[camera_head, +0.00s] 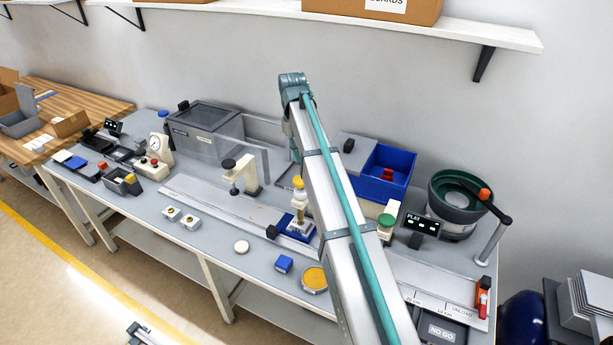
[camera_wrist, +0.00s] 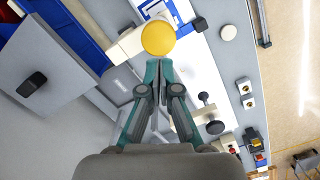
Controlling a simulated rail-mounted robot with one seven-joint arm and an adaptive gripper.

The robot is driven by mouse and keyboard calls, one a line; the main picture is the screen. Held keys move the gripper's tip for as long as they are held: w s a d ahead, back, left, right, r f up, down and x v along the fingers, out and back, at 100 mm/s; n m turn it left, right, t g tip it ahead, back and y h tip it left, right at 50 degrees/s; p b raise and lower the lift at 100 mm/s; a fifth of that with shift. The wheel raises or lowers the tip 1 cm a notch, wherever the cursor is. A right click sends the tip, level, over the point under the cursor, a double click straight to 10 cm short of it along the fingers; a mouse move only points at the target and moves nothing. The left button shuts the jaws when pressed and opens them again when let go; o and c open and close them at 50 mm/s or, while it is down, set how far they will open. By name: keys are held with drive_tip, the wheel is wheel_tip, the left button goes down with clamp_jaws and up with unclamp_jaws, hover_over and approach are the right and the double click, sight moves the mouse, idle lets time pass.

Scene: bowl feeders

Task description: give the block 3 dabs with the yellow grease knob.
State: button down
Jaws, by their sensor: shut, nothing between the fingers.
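The yellow grease knob (camera_head: 299,182) tops a cream stand with a brass plunger (camera_head: 299,217) above a blue-and-white fixture (camera_head: 286,222) in the head view. In the wrist view the yellow knob (camera_wrist: 158,38) lies just past my gripper's fingertips (camera_wrist: 158,64). My gripper is shut and empty; whether it touches the knob I cannot tell. In the head view my arm hides the gripper. Whether another block sits under the plunger is unclear.
A dark-knobbed cream press (camera_head: 241,174) stands left on the rail, and a green-knobbed stand (camera_head: 386,225) right. A round yellow-topped dish (camera_head: 314,279) and white disc (camera_head: 241,247) lie in front. A blue bin (camera_head: 389,167) and bowl feeder (camera_head: 455,197) are at the right.

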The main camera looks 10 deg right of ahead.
sight(301, 180)
drive_tip(key=shift+d+r, duration=0.15)
idle(0.3)
drive_tip(key=shift+s+f, duration=0.15)
drive_tip(key=shift+f, duration=1.4)
drive_tip(key=shift+s+f, duration=0.1)
drive_tip(key=shift+f, duration=1.4)
drive_tip(key=shift+d+f, duration=0.1)
drive_tip(key=shift+f, duration=0.35)
drive_tip(key=shift+f, duration=0.1)
